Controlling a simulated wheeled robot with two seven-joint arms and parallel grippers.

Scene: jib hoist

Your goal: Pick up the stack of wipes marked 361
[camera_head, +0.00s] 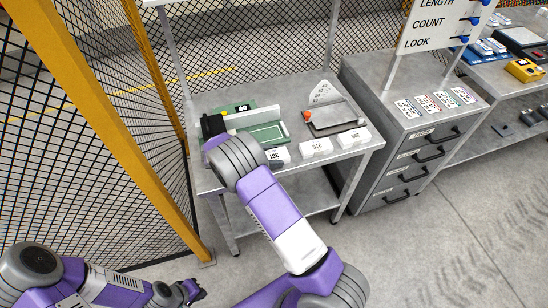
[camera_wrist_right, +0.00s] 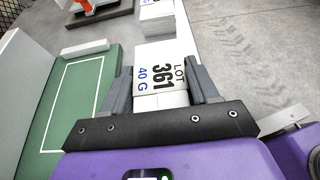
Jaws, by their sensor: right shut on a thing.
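The stack of wipes marked 361 (camera_wrist_right: 158,70) is white, with "LOT 361" and "40 G" on its top. It sits between the two grey fingers of my right gripper (camera_wrist_right: 160,82) in the right wrist view, and the gripper is shut on it. In the head view the stack (camera_head: 279,154) shows at the table's front edge, partly hidden by my right arm. I cannot tell whether it is lifted clear of the table. My left gripper (camera_head: 190,292) is low at the bottom left of the head view, away from the table; its opening cannot be made out.
A stack marked 376 (camera_head: 316,148) and another white stack (camera_head: 353,138) stand to the right along the front edge. A green mat (camera_head: 265,134) and a dark-framed tray (camera_head: 335,117) lie behind. A drawer cabinet (camera_head: 415,160) is right; a yellow post and mesh fence (camera_head: 95,115) are left.

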